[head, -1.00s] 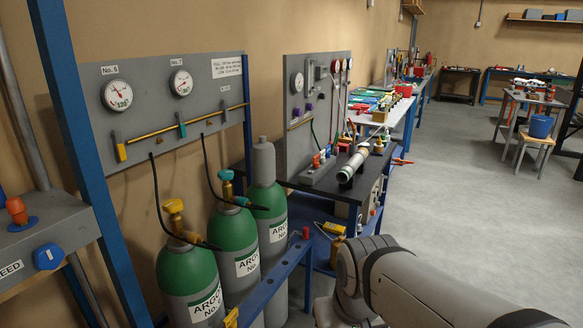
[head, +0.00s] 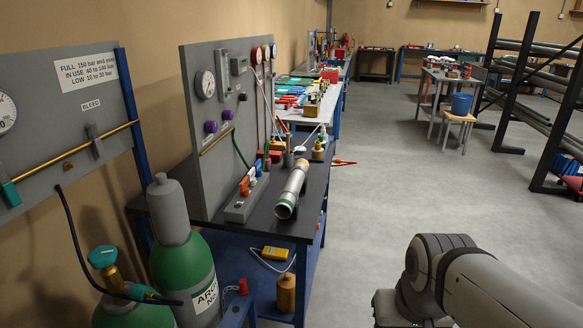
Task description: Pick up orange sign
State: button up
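I cannot make out an orange sign in the head view. My gripper is not in view; only links of my own arm show at the lower right. Small orange-red things show on the black bench: an orange-red fitting (head: 245,186) on a grey block, and a red-orange item (head: 343,162) sticking out past the bench's right edge. Neither can be told to be a sign.
A black-topped bench (head: 262,226) holds a metal pipe (head: 292,190). Green gas cylinders (head: 190,275) stand at the lower left below a grey gauge panel (head: 85,90). A blue bucket (head: 461,104) sits on a stool. The grey floor (head: 400,200) is open.

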aim_at(244, 189)
jog(key=u, duration=0.05)
jog(key=i, duration=1.4)
jog(key=u, duration=0.8)
jog(key=i, duration=0.25)
jog(key=u, duration=0.3)
jog(key=k, duration=0.8)
jog(key=u, duration=0.15)
jog(key=i, duration=0.85)
jog(key=z, duration=0.05)
